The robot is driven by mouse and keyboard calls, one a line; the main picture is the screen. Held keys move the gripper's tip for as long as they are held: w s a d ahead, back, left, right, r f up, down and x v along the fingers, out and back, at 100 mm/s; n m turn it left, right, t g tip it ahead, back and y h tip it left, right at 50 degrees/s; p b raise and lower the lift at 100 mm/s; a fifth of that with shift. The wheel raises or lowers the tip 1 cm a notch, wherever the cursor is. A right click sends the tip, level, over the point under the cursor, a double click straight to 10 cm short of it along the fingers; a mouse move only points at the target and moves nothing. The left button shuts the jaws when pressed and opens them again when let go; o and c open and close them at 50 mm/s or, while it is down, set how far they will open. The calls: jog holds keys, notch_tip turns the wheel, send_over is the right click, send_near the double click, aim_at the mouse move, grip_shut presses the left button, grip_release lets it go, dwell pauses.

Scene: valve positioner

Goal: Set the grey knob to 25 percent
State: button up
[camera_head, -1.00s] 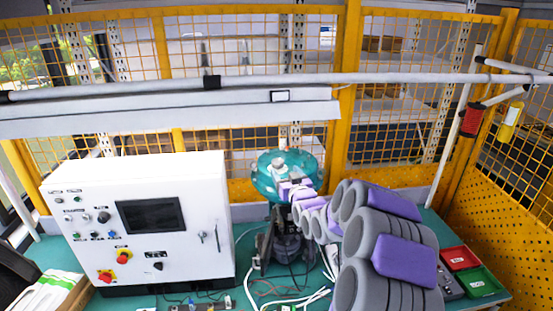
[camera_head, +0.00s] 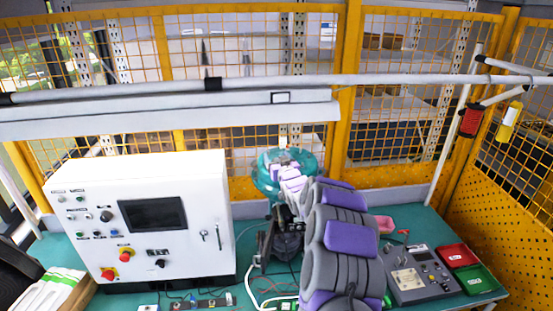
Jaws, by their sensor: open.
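A round teal valve unit (camera_head: 312,172) stands at the back of the bench, just right of the white cabinet. My grey and purple arm reaches up to it from the lower right. My gripper (camera_head: 274,163) is over the left part of the teal unit's top and is open. It is small in this view, and I cannot tell whether its fingers touch anything. The grey knob and its setting cannot be made out, as the gripper and wrist cover much of the unit's top.
The white control cabinet (camera_head: 145,215) with a dark screen and red buttons stands at left. A grey meter box (camera_head: 420,280), a red tray (camera_head: 457,256) and a green tray (camera_head: 476,279) lie at right. A yellow mesh fence (camera_head: 400,110) and a white horizontal bar (camera_head: 400,77) are behind.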

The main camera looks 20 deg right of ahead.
jog(key=c, duration=1)
jog(key=shift+o, duration=0.2)
jog(key=shift+f+m+h+b, duration=0.15)
jog(key=shift+m+h+b, duration=0.15)
jog(key=shift+h+b, duration=0.25)
